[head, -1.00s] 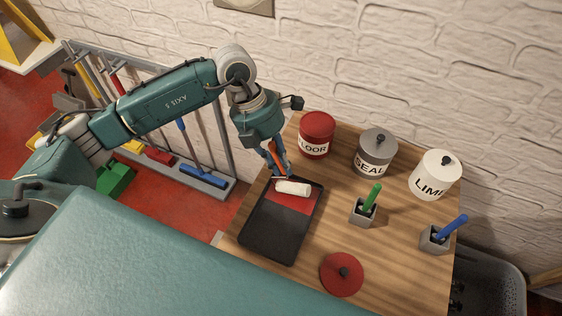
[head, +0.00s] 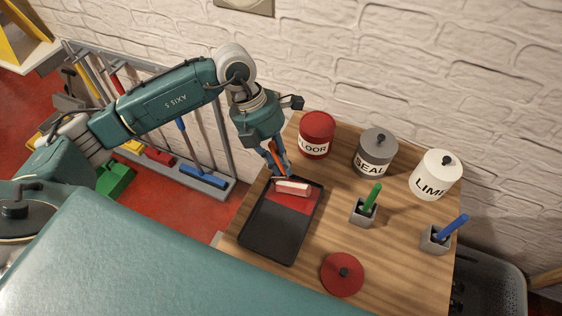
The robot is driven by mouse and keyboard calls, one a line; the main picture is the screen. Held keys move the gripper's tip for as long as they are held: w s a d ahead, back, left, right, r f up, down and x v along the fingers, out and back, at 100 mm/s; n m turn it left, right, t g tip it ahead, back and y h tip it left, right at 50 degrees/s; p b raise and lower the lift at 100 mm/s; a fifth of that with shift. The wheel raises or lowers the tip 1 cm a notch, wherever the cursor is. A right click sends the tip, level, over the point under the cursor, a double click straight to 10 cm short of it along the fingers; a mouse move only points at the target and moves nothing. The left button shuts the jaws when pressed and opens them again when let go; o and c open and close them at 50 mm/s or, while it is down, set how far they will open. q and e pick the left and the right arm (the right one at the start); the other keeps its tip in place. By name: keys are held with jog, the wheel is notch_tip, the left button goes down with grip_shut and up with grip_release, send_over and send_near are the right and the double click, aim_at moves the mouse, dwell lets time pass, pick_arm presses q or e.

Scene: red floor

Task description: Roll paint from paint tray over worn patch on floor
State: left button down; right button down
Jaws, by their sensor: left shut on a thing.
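The paint tray (head: 268,236) is black and lies on the wooden table, with red paint (head: 296,202) in its far end. The paint roller (head: 292,187) has a pale sleeve with a pink-red tint along its lower side. It lies across the red paint. My left gripper (head: 279,165) is shut on the roller's orange handle, above the tray's far end. The worn patch on the floor is not visible. My right gripper is not in view.
On the table (head: 395,250) stand a red FLOOR can (head: 317,131), a grey SEAL can (head: 374,150) and a white LIME can (head: 434,178). Two grey holders carry a green tool (head: 373,195) and a blue tool (head: 453,226). A red lid (head: 342,275) lies in front. A brick wall stands behind.

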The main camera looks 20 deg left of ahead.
pick_arm(q)
jog(key=shift+r+p, duration=2.2)
jog(key=shift+r, duration=1.35)
